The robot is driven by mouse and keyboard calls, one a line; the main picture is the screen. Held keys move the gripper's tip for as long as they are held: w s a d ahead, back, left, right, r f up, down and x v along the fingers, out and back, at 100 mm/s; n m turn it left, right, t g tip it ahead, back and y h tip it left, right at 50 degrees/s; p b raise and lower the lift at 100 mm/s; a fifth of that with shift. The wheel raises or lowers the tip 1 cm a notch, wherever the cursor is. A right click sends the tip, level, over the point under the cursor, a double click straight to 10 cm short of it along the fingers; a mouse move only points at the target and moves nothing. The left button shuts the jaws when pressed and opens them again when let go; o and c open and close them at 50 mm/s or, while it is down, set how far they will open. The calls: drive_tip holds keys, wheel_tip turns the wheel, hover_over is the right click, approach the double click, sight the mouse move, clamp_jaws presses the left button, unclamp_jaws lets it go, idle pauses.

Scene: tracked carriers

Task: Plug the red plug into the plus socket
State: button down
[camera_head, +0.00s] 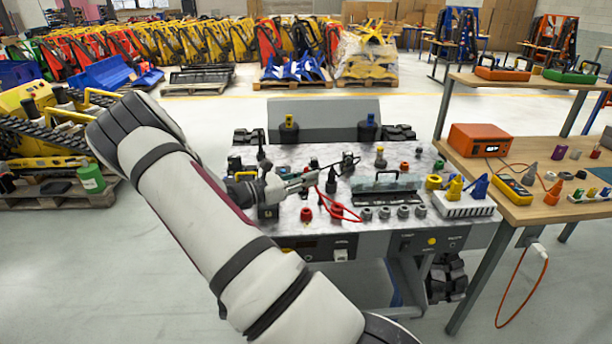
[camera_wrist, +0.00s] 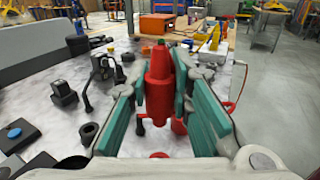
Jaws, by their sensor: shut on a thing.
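The red plug (camera_wrist: 159,85) stands upright between the teal pads of my gripper (camera_wrist: 158,92) in the wrist view, its narrow tip up. My gripper (camera_head: 312,178) is shut on it above the metal worktop (camera_head: 285,232). In the head view the plug itself is hard to make out, but a red cable (camera_head: 347,219) loops down from the gripper to the right. Two red round sockets sit below, one at left (camera_head: 306,215) and one at right (camera_head: 337,210). I cannot read a plus mark on either. In the wrist view a red part (camera_wrist: 159,155) shows below the plug.
A dark tray with a handle (camera_head: 388,192) and several grey rings (camera_head: 403,212) lie right of the gripper. A white block with yellow and blue plugs (camera_head: 465,207) stands at the right edge, beside a wooden bench (camera_head: 520,207).

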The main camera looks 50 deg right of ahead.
drive_tip(key=shift+f+b, duration=1.25)
drive_tip(key=shift+f, duration=1.9)
drive_tip(key=shift+f, duration=1.3)
idle(0.7)
drive_tip(key=shift+r, duration=0.1)
drive_tip(key=c, duration=2)
unclamp_jaws()
drive_tip(key=shift+c, duration=0.2)
clamp_jaws()
